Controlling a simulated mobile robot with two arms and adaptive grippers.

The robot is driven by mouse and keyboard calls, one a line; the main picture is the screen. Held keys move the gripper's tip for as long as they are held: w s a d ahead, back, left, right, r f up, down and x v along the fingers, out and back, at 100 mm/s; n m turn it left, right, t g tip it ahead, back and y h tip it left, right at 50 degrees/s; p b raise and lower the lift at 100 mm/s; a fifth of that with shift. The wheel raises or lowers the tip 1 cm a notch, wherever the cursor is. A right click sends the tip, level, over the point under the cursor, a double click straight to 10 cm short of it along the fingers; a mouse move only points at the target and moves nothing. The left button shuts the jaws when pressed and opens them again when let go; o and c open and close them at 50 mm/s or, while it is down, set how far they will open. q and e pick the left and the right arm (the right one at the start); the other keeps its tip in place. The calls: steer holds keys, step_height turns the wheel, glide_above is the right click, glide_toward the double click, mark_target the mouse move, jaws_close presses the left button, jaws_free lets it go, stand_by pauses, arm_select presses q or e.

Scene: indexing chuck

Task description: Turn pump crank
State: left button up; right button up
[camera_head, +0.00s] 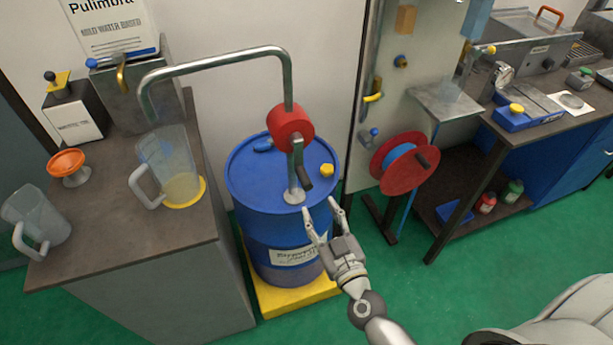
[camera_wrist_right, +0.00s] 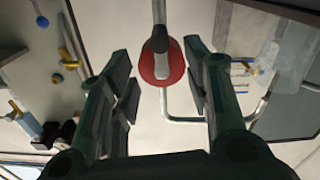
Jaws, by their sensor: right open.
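The drum pump has a red round body (camera_head: 284,126) on a steel tube above a blue drum (camera_head: 250,185). Its grey crank arm hangs down from the red body's front, with a dark handle (camera_head: 303,178) at the lower end. My right gripper (camera_head: 320,206) is open and empty, in front of and below the crank, apart from it. In the right wrist view, the red pump body (camera_wrist_right: 174,66) shows between the open fingers (camera_wrist_right: 160,85), with the crank's dark end in front. The pump's curved pipe (camera_head: 215,64) leads left over a clear jug (camera_head: 170,160). My left gripper is not in view.
The jug stands on a yellow disc (camera_head: 202,190) on the left counter (camera_head: 140,250), beside another jug (camera_head: 38,222). A red hose reel (camera_head: 394,178) is right of the drum. The drum stands on a yellow base (camera_head: 290,296).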

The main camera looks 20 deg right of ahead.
mark_target(308, 188)
steer(key=w, duration=1)
steer(key=shift+a+p, duration=0.15)
steer(key=shift+p, duration=0.25)
jaws_close()
